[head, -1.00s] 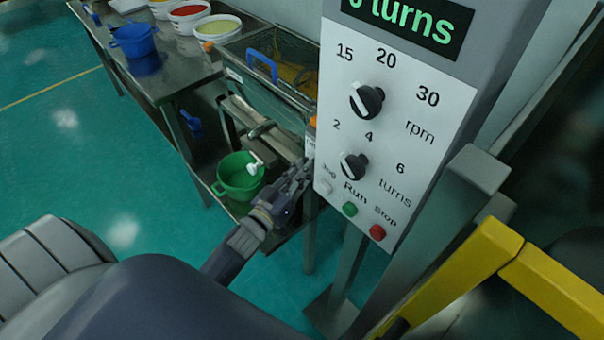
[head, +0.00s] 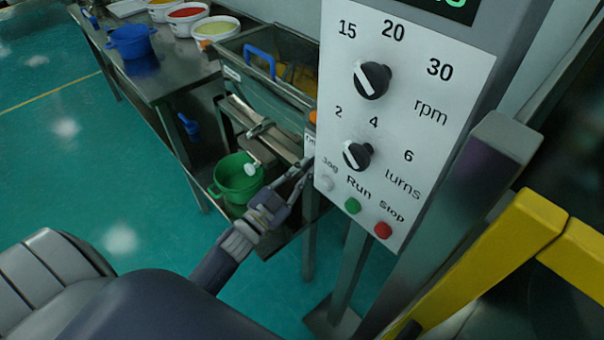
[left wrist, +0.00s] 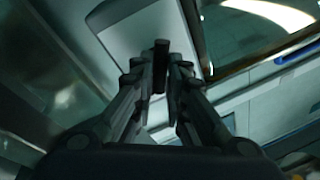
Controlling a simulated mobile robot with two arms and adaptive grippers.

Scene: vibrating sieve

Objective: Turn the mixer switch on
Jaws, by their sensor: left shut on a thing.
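My left gripper (head: 303,172) is at the lower left edge of the white control panel (head: 330,85). In the left wrist view its fingers (left wrist: 163,85) are shut on a small dark upright piece (left wrist: 160,60), in front of a pale grey box face (left wrist: 135,30). I take the piece to be the switch lever, but it is dim. A small white label (head: 309,142) shows just above the fingertips in the head view, partly hidden by the panel. My right gripper is not in view.
The panel carries an rpm knob (head: 371,80), a turns knob (head: 357,155), a green Run button (head: 352,206) and a red Stop button (head: 383,230). A green bucket (head: 238,180) stands left of the gripper. A yellow frame (head: 500,250) is at the right.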

